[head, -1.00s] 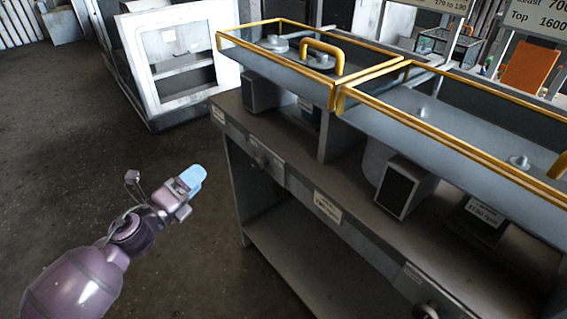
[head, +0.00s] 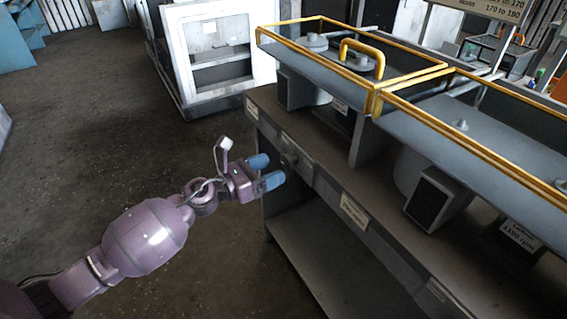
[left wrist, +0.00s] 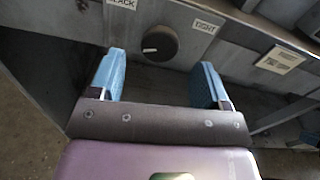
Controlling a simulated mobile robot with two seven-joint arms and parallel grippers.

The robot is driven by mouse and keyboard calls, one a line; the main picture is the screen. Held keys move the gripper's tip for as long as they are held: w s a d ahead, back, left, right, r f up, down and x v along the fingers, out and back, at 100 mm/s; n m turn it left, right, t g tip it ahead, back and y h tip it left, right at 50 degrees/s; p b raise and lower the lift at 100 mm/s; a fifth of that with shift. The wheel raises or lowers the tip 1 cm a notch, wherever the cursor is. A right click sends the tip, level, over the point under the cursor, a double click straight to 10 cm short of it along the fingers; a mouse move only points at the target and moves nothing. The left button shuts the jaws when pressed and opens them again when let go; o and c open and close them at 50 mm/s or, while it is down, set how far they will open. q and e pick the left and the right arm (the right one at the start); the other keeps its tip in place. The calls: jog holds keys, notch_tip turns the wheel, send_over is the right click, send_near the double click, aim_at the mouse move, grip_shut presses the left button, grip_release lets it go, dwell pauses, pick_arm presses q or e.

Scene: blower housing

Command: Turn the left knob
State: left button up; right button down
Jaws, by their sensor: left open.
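The left knob (left wrist: 160,43) is a dark round dial with a pale pointer mark, on the front panel of the grey bench (head: 340,225). In the left wrist view it lies ahead of and roughly between the two blue fingertips of my left gripper (left wrist: 161,75). A label reading TIGHT (left wrist: 205,27) is to its right and a partly cut-off label, ending in LACK (left wrist: 122,3), to its left. In the head view, my left gripper (head: 268,171) is open and empty, just left of the knob (head: 288,161), apparently not touching it. My right gripper is out of view.
Yellow-railed covers (head: 410,88) and a yellow handle (head: 362,50) sit above the bench top. A dark box (head: 428,198) stands beneath them. A lower shelf (head: 310,262) runs under the panel. Open floor (head: 110,130) lies to the left.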

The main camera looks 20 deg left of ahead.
aim_at(285, 163)
pick_arm(q)
jog(key=shift+x, duration=2.15)
jog(key=c, duration=0.9)
